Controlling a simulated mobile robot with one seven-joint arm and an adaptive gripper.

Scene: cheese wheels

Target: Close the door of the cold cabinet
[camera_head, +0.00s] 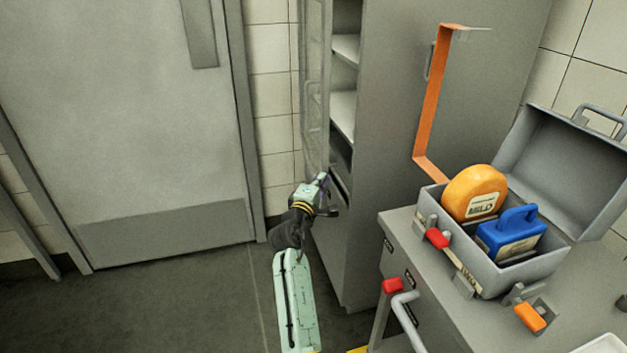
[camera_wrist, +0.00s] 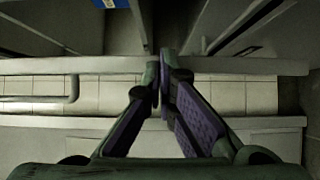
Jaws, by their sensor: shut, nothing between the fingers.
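The cold cabinet (camera_head: 385,150) is a tall grey case with pale shelves inside. Its framed glass door (camera_head: 314,80) stands open on the left side, swung out toward the tiled wall. A bar handle shows on the door (camera_head: 312,100). My gripper (camera_head: 322,178) is at the lower part of the opening, close to the door's lower end. In the wrist view my gripper (camera_wrist: 162,62) has its fingertips together with nothing between them, over a pale horizontal frame bar (camera_wrist: 235,66). A handle-like bar (camera_wrist: 40,98) lies to the left there. I cannot tell whether the fingers touch the door.
A grey counter (camera_head: 395,225) at the right front carries an open grey case (camera_head: 500,275) with an orange cheese wheel (camera_head: 474,192) and a blue block (camera_head: 511,232). The floor (camera_head: 180,300) at left is clear.

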